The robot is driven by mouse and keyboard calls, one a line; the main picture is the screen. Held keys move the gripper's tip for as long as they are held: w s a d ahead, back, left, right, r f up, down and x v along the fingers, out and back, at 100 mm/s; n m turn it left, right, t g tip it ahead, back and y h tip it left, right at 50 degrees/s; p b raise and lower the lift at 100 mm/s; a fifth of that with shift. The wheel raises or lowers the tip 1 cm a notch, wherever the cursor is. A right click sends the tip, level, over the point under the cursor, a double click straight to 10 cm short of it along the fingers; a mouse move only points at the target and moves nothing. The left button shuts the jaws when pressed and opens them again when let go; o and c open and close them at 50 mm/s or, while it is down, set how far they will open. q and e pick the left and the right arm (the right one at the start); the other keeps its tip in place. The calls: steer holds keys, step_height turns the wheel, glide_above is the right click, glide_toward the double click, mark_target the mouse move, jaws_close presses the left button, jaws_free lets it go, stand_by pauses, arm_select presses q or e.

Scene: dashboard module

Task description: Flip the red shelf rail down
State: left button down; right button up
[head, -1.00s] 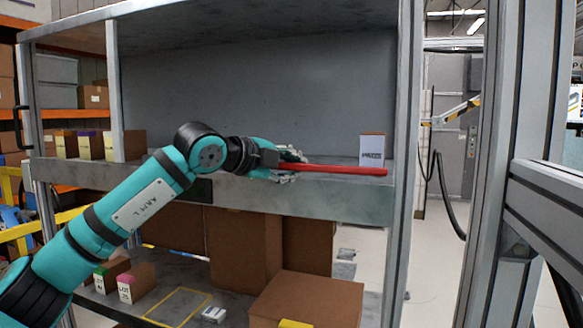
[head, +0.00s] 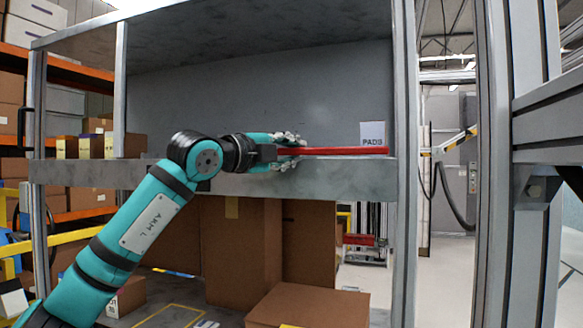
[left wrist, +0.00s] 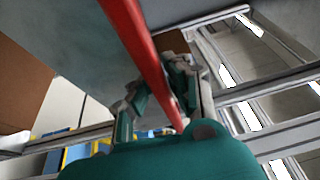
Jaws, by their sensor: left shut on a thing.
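The red shelf rail (head: 345,151) runs roughly level along the front lip of the upper shelf (head: 330,180) in the head view, with its right end near the right post. My left gripper (head: 290,148) is at the rail's left part and shut on it. In the left wrist view the red rail (left wrist: 145,50) passes down between the fingers of my left gripper (left wrist: 158,98). The fingers hide the rail's left end in the head view. My right gripper is in neither view.
A white box marked PADS (head: 373,134) stands on the upper shelf behind the rail. Small cartons (head: 85,147) stand at the shelf's left. Brown boxes (head: 240,250) fill the space below. A metal post (head: 403,200) bounds the right side. The middle of the upper shelf looks clear.

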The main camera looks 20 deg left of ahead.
arm_select(q)
steer(key=shift+d+f, duration=0.1)
steer(key=shift+f, duration=0.25)
steer(key=c, duration=1.4)
jaws_free()
steer(key=shift+o, duration=0.6)
steer(key=shift+s+r, duration=0.1)
steer(key=shift+r, duration=0.1)
steer(key=shift+r, duration=0.1)
